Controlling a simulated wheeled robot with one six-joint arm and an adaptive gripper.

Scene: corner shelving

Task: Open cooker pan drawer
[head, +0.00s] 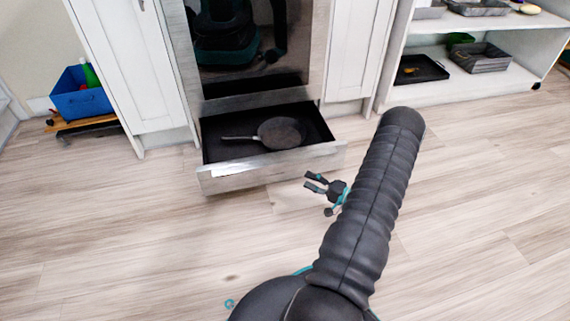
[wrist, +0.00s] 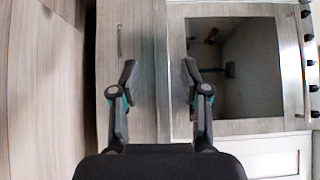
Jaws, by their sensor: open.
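The cooker pan drawer (head: 240,171) stands pulled out from under the oven in the head view, its inside showing. A dark frying pan (head: 281,133) lies in it, handle to the left. My gripper (head: 309,181) is open and empty, low over the floor near the drawer front's right end, apparently apart from it. In the wrist view, which is turned sideways, my gripper's two fingers (wrist: 160,80) are spread with nothing between them. The drawer front (wrist: 138,25) shows behind them with its handle (wrist: 119,40) to the left of the fingers.
The oven door (head: 240,55) is closed above the drawer. White cabinets (head: 122,60) flank it. At the left, a blue bin (head: 80,103) stands by the wall. White shelves (head: 455,92) with trays stand at the right. The wood floor in front is clear.

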